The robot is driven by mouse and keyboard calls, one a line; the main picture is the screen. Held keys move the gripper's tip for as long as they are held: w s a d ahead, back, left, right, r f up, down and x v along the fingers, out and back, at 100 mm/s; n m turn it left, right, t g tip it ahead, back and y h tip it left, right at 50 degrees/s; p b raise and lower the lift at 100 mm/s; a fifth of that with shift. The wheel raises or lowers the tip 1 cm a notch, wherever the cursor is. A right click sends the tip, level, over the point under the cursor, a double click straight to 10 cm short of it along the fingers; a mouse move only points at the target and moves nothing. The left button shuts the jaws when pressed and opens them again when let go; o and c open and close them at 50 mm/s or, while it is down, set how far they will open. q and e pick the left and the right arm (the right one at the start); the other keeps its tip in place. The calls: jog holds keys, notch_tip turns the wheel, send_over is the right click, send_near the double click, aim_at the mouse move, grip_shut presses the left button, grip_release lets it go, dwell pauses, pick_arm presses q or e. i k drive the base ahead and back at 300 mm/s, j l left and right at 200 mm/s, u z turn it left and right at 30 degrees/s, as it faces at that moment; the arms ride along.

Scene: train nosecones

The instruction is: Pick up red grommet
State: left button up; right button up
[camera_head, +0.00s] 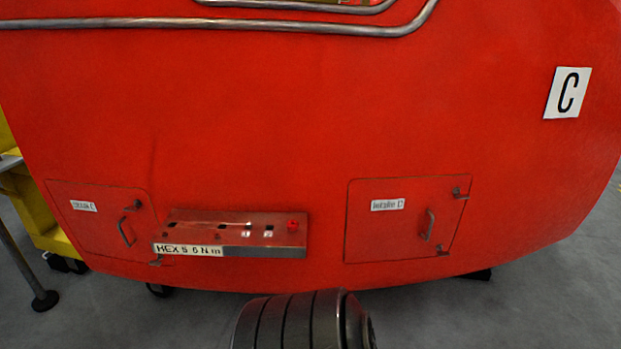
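A small red grommet (292,225) sits near the right end of a narrow metal tray (263,253) on the front of the red nosecone. The tray's front carries a label reading "HEX S 6 N m". Several small dark and pale spots show along the tray's top, too small to make out. Neither of my grippers is in view. A dark ribbed cylindrical part, likely one of my arm links, shows at the bottom middle, below the tray and apart from it.
The red nosecone (300,120) fills most of the view. Closed hatches with handles flank the tray, a left hatch (90,225) and a right hatch (385,235). Yellow equipment (35,205) stands at left. Grey floor (540,310) is clear at lower right.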

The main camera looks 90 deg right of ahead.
aim_at(292, 225)
jog(key=z, duration=0.45)
jog(key=j+z, duration=0.1)
jog(key=z, duration=0.3)
jog(key=j+z, duration=0.1)
jog(key=z, duration=0.8)
jog(key=j+z, duration=0.15)
jog(key=z, duration=0.7)
jog(key=k+j+z, duration=0.15)
jog(key=j+z, duration=0.15)
jog(key=j, duration=0.1)
